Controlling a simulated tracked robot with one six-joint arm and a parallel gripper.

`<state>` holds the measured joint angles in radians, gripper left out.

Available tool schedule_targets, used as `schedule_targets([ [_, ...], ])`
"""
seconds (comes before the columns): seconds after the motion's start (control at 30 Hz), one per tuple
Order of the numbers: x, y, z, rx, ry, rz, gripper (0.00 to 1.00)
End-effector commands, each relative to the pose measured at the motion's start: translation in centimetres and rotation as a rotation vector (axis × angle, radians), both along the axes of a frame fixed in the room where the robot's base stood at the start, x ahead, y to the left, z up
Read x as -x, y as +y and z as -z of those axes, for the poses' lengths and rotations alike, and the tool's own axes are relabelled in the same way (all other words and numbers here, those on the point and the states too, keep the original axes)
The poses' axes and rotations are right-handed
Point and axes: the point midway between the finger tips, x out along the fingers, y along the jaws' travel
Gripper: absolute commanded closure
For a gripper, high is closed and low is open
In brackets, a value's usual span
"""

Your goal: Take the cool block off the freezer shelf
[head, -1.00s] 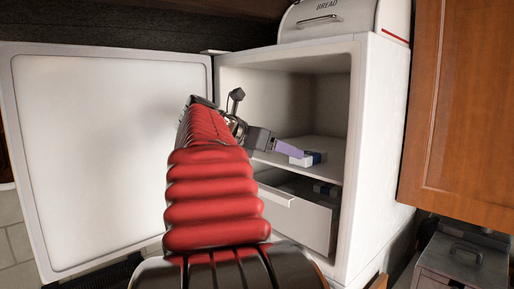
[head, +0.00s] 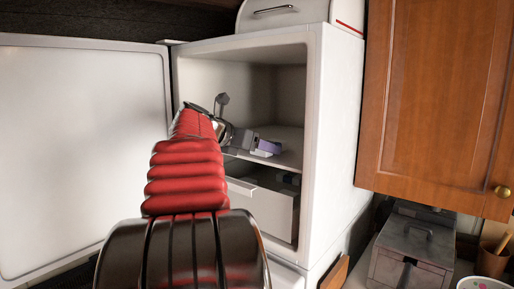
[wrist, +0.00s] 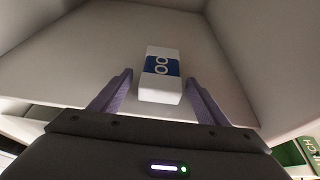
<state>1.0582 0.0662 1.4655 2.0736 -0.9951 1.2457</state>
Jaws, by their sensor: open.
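In the head view the shelf (head: 289,157) shows inside the open freezer, and the block is mostly hidden by my gripper (head: 267,147). In the wrist view my gripper (wrist: 160,78) is open, with one purple finger on each side of the block's near part. Small gaps show between the fingers and the block, and the block reaches beyond the fingertips.
The freezer door (head: 85,150) stands wide open on the left. Below the shelf is a drawer (head: 265,205) with dark items in it. The freezer's side wall (head: 335,130) bounds the opening on the right. A wooden cabinet (head: 435,95) hangs further right.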

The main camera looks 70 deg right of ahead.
Motion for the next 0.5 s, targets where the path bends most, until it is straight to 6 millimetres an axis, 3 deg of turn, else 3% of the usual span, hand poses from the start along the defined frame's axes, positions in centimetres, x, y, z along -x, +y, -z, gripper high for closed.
schedule_targets([
  [0.5, -0.04, 0.04, -0.02, 0.0, 0.0, 0.0, 0.64],
])
